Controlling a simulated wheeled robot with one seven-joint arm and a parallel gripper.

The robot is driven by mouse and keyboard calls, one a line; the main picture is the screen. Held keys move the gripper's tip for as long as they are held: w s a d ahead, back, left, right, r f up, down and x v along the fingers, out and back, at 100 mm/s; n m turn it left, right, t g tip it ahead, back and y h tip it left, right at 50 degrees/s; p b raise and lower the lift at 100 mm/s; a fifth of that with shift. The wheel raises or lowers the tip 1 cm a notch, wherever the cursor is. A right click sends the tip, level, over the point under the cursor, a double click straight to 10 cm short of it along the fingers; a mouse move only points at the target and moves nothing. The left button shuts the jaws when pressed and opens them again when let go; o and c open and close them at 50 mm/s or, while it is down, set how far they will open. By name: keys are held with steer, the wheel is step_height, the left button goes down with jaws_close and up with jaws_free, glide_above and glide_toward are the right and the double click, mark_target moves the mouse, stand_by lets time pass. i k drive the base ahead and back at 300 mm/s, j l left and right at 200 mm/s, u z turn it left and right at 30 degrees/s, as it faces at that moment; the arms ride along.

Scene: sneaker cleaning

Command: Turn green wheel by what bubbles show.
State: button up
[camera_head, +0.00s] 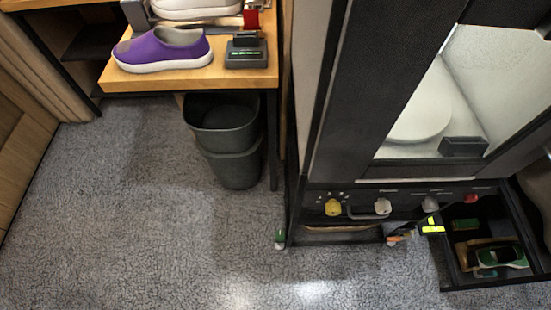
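A dark machine (340,130) with a glass window stands on the right. A row of knobs runs along its lower front panel: a yellow knob (333,207), a pale knob (382,206), a grey knob (430,204) and a red knob (471,198). No knob looks clearly green. A small green part (279,236) shows at the foot of the machine's left front leg; I cannot tell if it is a wheel. Behind the window is a large rounded white form (425,105); I cannot make out bubbles. My gripper is not in view.
An open dark tray (450,284) at lower right holds green items. A wooden shelf (240,83) at upper left bears a purple shoe (163,50) and a dark device with a green display (246,54). Dark bins (236,165) stand below. The grey carpet (130,220) at left is clear.

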mark_target(280, 235)
steer(key=k+j, duration=0.85)
steer(key=k+u, duration=0.05)
